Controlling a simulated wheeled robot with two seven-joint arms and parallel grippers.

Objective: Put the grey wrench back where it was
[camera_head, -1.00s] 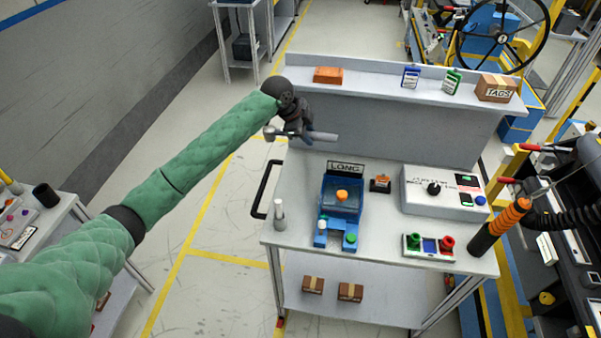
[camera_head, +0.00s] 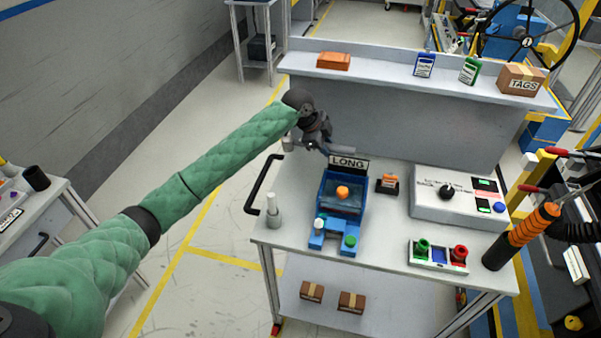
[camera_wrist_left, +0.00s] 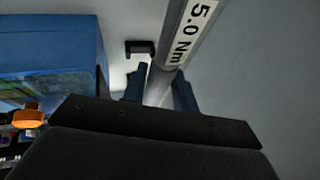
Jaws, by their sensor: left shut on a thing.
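The grey wrench (camera_head: 341,150) is a metal bar held roughly level above the back left of the cart top, near the LONG sign. In the left wrist view the wrench (camera_wrist_left: 192,35) carries a white "5.0 Nm" label and runs between the fingers. My left gripper (camera_head: 319,146) is shut on it; the fingers also show in the left wrist view (camera_wrist_left: 159,88). The wrench's head end shows left of the gripper; the gripper hides its middle. A small dark bracket (camera_wrist_left: 140,47) shows just beyond the fingers in the wrist view. My right gripper is not in view.
A blue fixture (camera_head: 340,205) with an orange knob stands below the LONG sign (camera_head: 348,164). A grey cylinder (camera_head: 273,207) stands at the cart's left edge. A control box (camera_head: 450,205) is on the right. The raised back shelf (camera_head: 390,77) stands behind the gripper.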

